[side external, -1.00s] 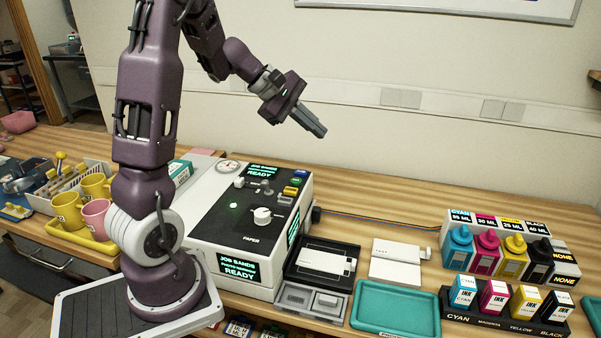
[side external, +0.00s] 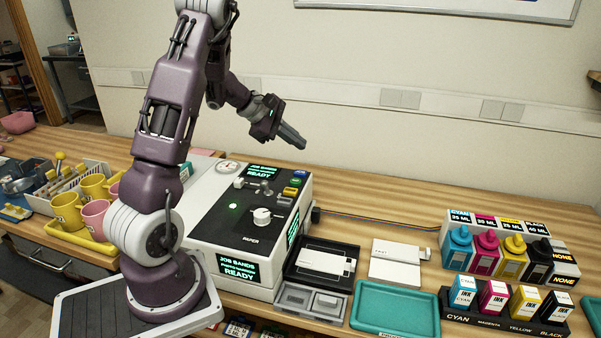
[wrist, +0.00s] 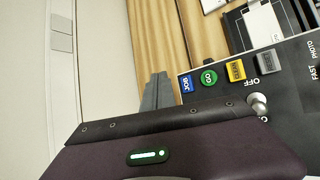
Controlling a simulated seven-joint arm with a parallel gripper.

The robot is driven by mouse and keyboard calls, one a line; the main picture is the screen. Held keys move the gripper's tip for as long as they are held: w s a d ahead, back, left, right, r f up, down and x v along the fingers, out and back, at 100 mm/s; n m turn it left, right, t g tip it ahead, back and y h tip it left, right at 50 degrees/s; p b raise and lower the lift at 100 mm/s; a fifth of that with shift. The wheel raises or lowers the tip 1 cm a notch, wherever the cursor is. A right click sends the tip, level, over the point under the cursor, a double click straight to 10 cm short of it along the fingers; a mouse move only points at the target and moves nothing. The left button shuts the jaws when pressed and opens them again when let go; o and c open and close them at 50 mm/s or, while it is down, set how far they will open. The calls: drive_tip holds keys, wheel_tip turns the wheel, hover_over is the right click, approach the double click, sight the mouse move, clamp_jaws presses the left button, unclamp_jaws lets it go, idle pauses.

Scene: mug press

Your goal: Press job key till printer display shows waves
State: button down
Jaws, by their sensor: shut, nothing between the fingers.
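The printer (side external: 215,235) is a white box with a black top panel. Its displays, on top (side external: 260,172) and in front (side external: 238,268), read "JOB BANDS" and "READY"; no waves show. The blue job key (side external: 299,173) is at the panel's far right corner and also shows in the wrist view (wrist: 187,84), beside a round green key (wrist: 209,77). My gripper (side external: 302,144) is shut and empty, raised above the far right corner of the printer. In the wrist view my fingers (wrist: 158,80) appear just left of the job key, apart from it.
A yellow key (wrist: 236,70) and another key (wrist: 268,61) follow the green one. A silver toggle (wrist: 258,103) and a white knob (side external: 262,215) stand up from the panel. A black tray (side external: 321,263) and ink bottles (side external: 485,248) are to the right.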

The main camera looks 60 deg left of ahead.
sight(297, 173)
drive_tip(key=shift+f, duration=2.7)
drive_tip(key=shift+f, duration=0.2)
drive_tip(key=shift+f, duration=0.25)
drive_tip(key=shift+f, duration=0.45)
idle(0.6)
drive_tip(key=shift+r, duration=0.9)
drive_tip(key=shift+r, duration=2.55)
